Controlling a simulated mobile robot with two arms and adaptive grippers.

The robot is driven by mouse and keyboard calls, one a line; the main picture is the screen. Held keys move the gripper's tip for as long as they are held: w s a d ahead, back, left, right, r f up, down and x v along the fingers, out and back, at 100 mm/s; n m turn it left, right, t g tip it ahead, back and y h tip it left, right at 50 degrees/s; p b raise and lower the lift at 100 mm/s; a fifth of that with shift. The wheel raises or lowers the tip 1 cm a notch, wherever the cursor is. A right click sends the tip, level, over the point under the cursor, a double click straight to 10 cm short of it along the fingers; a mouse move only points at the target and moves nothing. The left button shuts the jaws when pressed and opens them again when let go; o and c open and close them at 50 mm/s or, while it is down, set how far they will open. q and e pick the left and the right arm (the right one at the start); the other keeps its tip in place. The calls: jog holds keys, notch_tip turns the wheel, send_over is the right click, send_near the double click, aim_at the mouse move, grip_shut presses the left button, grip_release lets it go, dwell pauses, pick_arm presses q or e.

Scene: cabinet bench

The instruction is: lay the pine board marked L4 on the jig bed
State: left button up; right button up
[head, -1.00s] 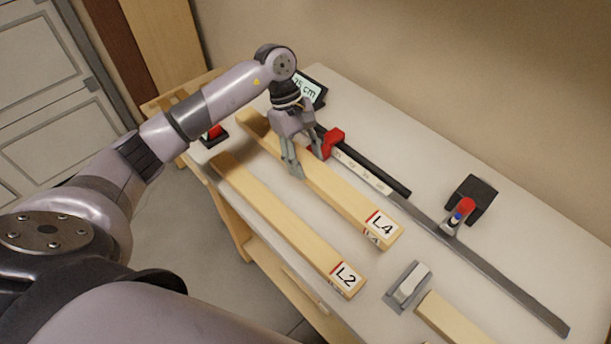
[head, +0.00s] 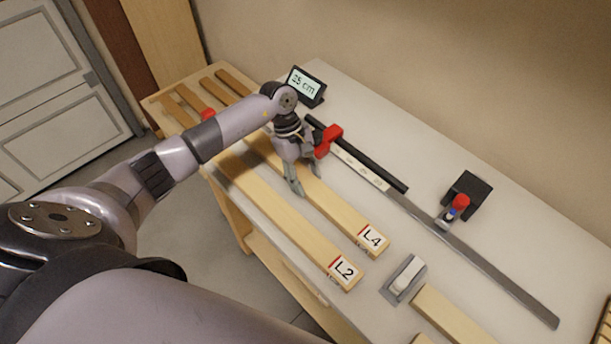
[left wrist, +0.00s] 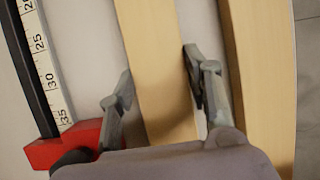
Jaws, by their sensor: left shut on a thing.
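The pine board marked L4 (head: 335,208) runs diagonally along the bench, its label at the near end. My left gripper (head: 297,188) is shut on it partway along. In the left wrist view, the fingers (left wrist: 158,88) stand on both sides of the board (left wrist: 155,55). Its far part is hidden behind my arm in the head view; I cannot tell whether its underside touches the bench. A black fence with a white scale (head: 358,170) and red stop (head: 328,140) lies right of it. I cannot tell exactly which surface is the jig bed. My right gripper is not in view.
A board marked L2 (head: 285,220) lies close beside, left of L4. A grey block (head: 405,278) and another board (head: 450,315) are at the near right. A long metal strip (head: 480,257), a black clamp (head: 468,190) and a "25 cm" display (head: 305,85) stand beyond. Slats (head: 190,100) show at left.

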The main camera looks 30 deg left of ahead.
pick_arm(q)
jog(key=o, duration=1.6)
jog(key=shift+c, duration=0.2)
